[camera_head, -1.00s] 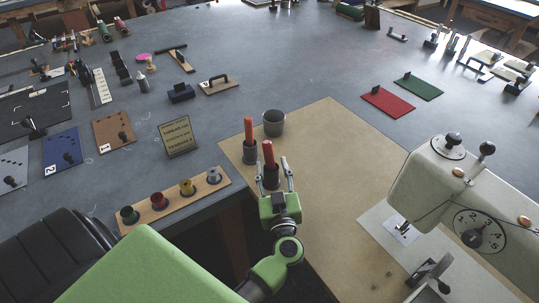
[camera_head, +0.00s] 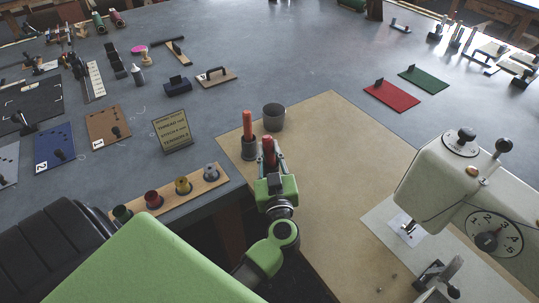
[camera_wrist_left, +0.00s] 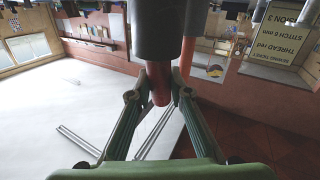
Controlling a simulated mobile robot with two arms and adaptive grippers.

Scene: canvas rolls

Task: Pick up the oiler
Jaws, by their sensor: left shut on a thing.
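A dark red rod (camera_head: 268,150), which I take to be the oiler, stands upright in a dark grey cup near the corner of the tan mat. My left gripper (camera_head: 271,161) is shut on this rod; its fingers hide most of the cup in the head view. In the left wrist view, which is upside down, the red rod (camera_wrist_left: 160,88) sits between the fingertips and the dark cup (camera_wrist_left: 157,30) shows above. The rod still appears to be in the cup. My right gripper is in no view.
An orange rod (camera_head: 247,124) in a grey cup (camera_head: 249,149) stands close at the left. An empty-looking grey cup (camera_head: 273,117) is behind. A sign (camera_head: 172,131) and a spool board (camera_head: 205,187) lie left. A sewing machine (camera_head: 470,195) stands right; the tan mat (camera_head: 335,160) between is clear.

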